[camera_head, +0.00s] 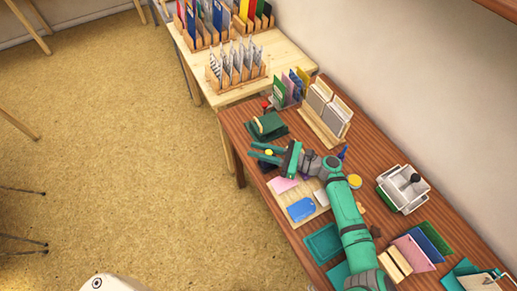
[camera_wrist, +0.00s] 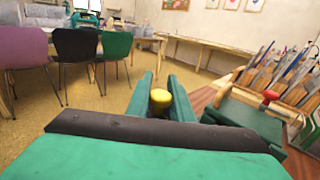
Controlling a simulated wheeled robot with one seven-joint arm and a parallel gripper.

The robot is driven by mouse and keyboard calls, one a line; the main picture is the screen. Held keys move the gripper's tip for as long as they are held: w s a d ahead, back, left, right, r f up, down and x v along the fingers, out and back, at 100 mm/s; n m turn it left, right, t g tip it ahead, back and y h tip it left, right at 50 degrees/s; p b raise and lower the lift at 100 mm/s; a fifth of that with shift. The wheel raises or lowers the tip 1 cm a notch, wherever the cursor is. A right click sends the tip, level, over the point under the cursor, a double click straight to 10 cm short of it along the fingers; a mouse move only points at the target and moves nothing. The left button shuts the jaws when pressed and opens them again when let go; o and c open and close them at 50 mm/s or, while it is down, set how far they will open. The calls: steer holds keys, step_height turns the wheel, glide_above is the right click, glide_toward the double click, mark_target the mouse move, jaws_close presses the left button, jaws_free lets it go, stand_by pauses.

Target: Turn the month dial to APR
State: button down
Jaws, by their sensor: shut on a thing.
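My gripper (camera_head: 256,149) is level over the table's left edge, its green fingers pointing left. In the wrist view my gripper (camera_wrist: 163,78) is shut on a small round yellow piece (camera_wrist: 159,102). The yellow piece (camera_head: 269,153) also shows between the fingers in the head view. No month lettering is readable, so I cannot tell whether this piece is the month dial. A grey-white and green device with a black knob (camera_head: 402,189) stands at the table's right side, apart from my gripper.
A dark green box (camera_head: 268,126) lies just behind my gripper, with a red knob (camera_head: 266,105) near it. A wooden board with a blue tag (camera_head: 300,208) and pink paper lies in front. Card racks (camera_head: 325,112) stand along the wall. A yellow-topped round tin (camera_head: 354,181) sits right of my wrist.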

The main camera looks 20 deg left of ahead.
mark_target(272, 154)
stand_by(0.4)
steer(key=c, duration=1.6)
jaws_free()
steer(key=d, duration=0.3)
steer(key=w+d, duration=0.1)
steer(key=d, duration=0.6)
steer(key=shift+w, duration=0.2)
steer(key=shift+d, duration=0.35)
